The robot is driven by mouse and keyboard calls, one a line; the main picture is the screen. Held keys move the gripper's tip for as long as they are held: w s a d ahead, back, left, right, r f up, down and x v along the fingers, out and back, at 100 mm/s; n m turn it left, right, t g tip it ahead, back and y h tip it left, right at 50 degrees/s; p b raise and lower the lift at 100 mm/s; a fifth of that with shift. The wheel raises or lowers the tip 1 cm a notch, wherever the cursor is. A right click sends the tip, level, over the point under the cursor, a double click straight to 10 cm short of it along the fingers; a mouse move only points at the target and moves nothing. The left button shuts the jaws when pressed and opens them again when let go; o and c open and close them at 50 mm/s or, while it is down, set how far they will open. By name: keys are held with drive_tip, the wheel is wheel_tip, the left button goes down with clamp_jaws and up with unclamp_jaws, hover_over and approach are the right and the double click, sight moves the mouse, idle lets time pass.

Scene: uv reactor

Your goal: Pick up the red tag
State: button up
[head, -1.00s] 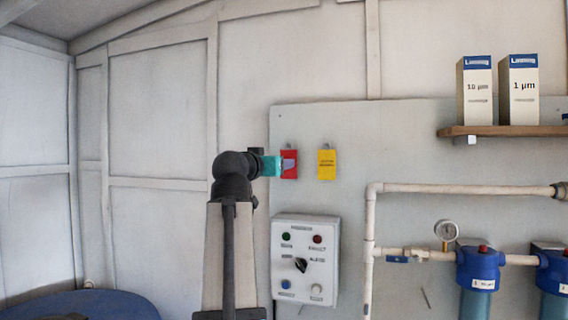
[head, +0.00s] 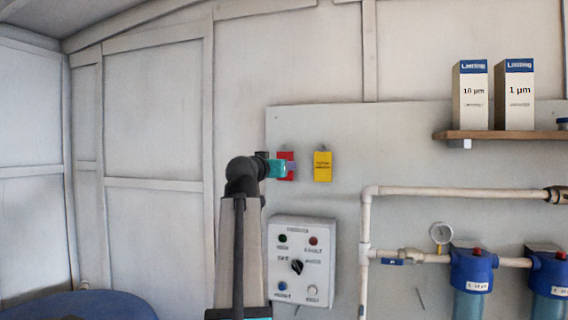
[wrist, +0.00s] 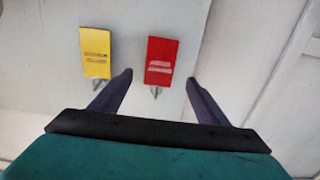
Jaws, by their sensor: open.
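The red tag (head: 289,156) hangs on the grey wall panel in the head view, partly hidden behind my gripper (head: 293,168). In the wrist view the red tag (wrist: 162,60) shows whole, with pale lettering and a small metal hook at its lower end. My gripper (wrist: 158,77) is open and empty in the wrist view. Its two dark fingers reach toward the panel, one on each side of the tag's hook end. I cannot tell how far the fingertips are from the panel.
A yellow tag (head: 323,166) hangs right of the red tag; it also shows in the wrist view (wrist: 95,52). A control box (head: 300,262) with buttons and a knob is below. White pipes (head: 455,190) and a shelf (head: 490,134) with two boxes are at the right.

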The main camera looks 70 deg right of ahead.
drive_tip(key=shift+d, duration=0.55)
drive_tip(key=shift+d, duration=0.1)
drive_tip(key=d+p, duration=0.3)
drive_tip(key=d, duration=0.2)
drive_tip(key=shift+w+f, duration=0.1)
idle(0.5)
drive_tip(key=c, duration=1.1)
